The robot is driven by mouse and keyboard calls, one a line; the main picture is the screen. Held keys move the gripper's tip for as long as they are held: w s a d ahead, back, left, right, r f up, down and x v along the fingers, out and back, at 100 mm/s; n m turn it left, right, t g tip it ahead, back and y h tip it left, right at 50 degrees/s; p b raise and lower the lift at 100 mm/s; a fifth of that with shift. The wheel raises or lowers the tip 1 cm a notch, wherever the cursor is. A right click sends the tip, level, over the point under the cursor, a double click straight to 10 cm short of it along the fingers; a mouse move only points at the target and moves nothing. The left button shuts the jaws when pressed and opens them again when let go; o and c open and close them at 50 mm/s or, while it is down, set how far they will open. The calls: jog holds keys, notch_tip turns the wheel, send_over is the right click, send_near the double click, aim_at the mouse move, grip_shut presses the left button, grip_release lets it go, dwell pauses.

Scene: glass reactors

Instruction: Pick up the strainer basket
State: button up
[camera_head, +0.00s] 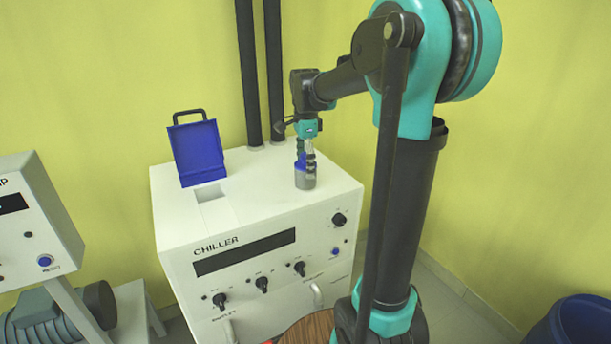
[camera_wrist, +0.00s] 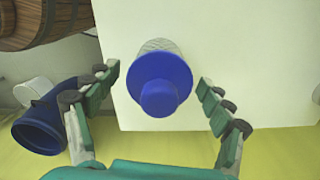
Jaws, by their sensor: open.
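The strainer basket (camera_head: 305,180) stands upright on top of the white chiller (camera_head: 256,226), near the right part of its top. It has a grey mesh-like body and a blue top. In the wrist view its round blue top with a blue knob (camera_wrist: 160,98) faces me, with a bit of pale mesh showing past the rim. My gripper (camera_head: 306,156) points down over the basket. In the wrist view my gripper (camera_wrist: 158,82) is open, with one finger on each side of the blue top and a visible gap on both sides. Contact cannot be seen.
A blue lid with a black handle (camera_head: 197,148) stands open beside a square opening (camera_head: 211,193) on the chiller's top. Two black pipes (camera_head: 275,70) rise behind. A pump panel (camera_head: 35,225) is at left. A blue barrel (camera_head: 578,322) is at lower right.

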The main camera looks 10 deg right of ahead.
jog(key=shift+f, duration=1.1)
jog(key=c, duration=1.4)
jog(key=shift+r, duration=0.15)
